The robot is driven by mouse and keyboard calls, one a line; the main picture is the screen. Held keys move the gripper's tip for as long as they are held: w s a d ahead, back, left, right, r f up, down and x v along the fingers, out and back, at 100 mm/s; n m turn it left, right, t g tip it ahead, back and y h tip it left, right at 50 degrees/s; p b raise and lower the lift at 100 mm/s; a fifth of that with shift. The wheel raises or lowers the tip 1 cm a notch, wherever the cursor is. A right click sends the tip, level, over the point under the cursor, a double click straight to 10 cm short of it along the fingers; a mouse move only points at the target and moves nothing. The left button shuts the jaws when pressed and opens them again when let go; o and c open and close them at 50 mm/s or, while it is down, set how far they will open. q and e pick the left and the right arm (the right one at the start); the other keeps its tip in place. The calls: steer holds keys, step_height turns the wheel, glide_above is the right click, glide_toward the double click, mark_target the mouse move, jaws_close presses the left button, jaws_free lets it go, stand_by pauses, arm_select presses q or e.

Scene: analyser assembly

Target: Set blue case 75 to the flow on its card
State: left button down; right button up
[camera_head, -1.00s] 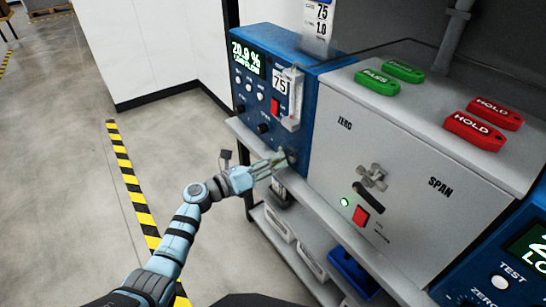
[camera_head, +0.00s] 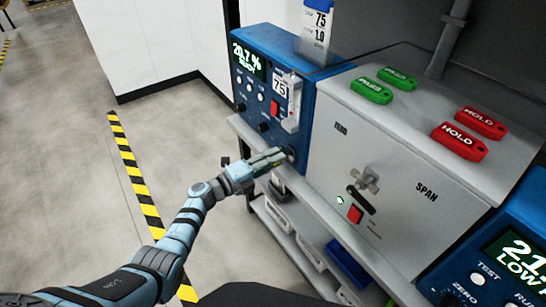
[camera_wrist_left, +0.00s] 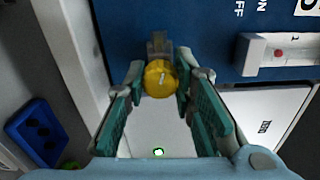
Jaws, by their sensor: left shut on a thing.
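Blue case 75 (camera_head: 262,62) stands on the shelf at the back left, its display reading 20.7 % over a line that looks like READY. A white card (camera_head: 317,25) marked 75 and 1.0 stands above it. A clear flow tube (camera_head: 291,104) is on its front; in the left wrist view the flow tube (camera_wrist_left: 280,54) shows a red float near a mark 1. My left gripper (camera_head: 278,156) is at the lower right of the case front. In the left wrist view its fingers (camera_wrist_left: 160,85) are shut on a yellow knob (camera_wrist_left: 160,78); the head view mostly hides the knob.
A grey box (camera_head: 400,150) marked ZERO and SPAN stands right of the case, with green PASS tags (camera_head: 371,90) and red HOLD tags (camera_head: 459,141) on top. Another blue case (camera_head: 500,262) is at lower right. Bins fill the shelf below.

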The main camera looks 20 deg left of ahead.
arm_select(q)
steer(key=n+p, duration=0.1)
steer(key=n, duration=0.4)
steer(key=shift+n+p, duration=0.3)
steer(key=shift+p, duration=0.1)
steer(key=n+p, duration=0.1)
steer(key=n, duration=0.4)
steer(key=shift+n, duration=0.4)
steer(key=c, duration=1.3)
jaws_free()
steer(key=v, duration=1.2)
